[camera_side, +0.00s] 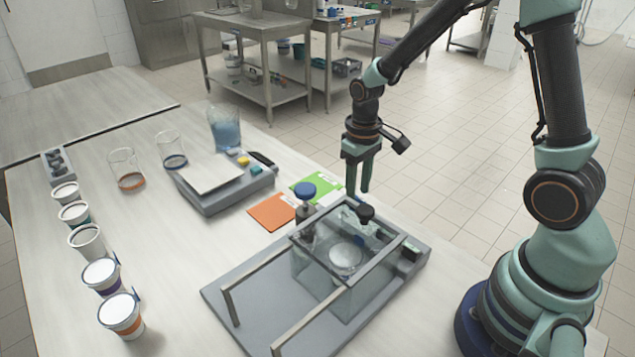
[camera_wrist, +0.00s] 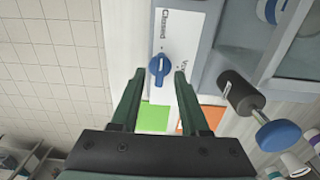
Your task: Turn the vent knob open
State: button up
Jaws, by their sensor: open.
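The vent knob (camera_wrist: 158,65) is a blue knob on a pale panel (camera_wrist: 172,37) marked "Closed" near its far end in the wrist view; the other label is partly hidden. Its pointer ridge lies roughly along the panel's length. My gripper (camera_wrist: 156,74) is open, with one dark green finger on each side of the knob in that picture; I cannot tell whether either touches it. In the side view my gripper (camera_side: 358,192) points down at the back of the glass-walled machine (camera_side: 345,262). The blue knob is not clearly visible there.
A dark bottle with a blue cap (camera_side: 305,191) stands close to my gripper, beside green (camera_side: 318,188) and orange cards (camera_side: 272,212). A scale (camera_side: 210,175), glass beakers and several cups in a row stand to the left.

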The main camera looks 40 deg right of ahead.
jog(key=shift+f, duration=0.8)
grip_shut()
